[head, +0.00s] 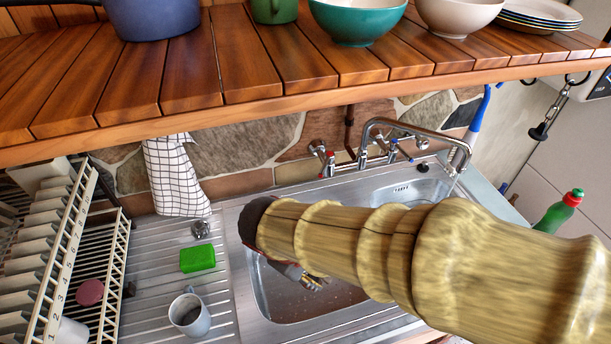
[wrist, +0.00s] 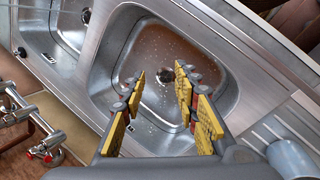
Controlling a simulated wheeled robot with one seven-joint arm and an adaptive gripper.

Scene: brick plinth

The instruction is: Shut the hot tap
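The chrome mixer tap (head: 385,140) is on the stone wall behind the sink, its spout curving to the right. Its red-marked hot handle (head: 328,165) is at the left end; a blue-marked handle (head: 405,156) is further right. A thin pale streak below the spout may be running water. In the wrist view, red-marked tap parts (wrist: 47,157) show at the lower left edge. My gripper (wrist: 163,92) is open and empty over the sink basin, its yellow pads well apart, clear of the tap. In the head view my arm hides most of it.
A wooden shelf (head: 250,95) with bowls overhangs the wall. A checked cloth (head: 175,178) hangs left of the tap. A green sponge (head: 198,258) and grey mug (head: 190,312) stand on the drainer beside a dish rack (head: 62,255). A green bottle (head: 558,212) is at right.

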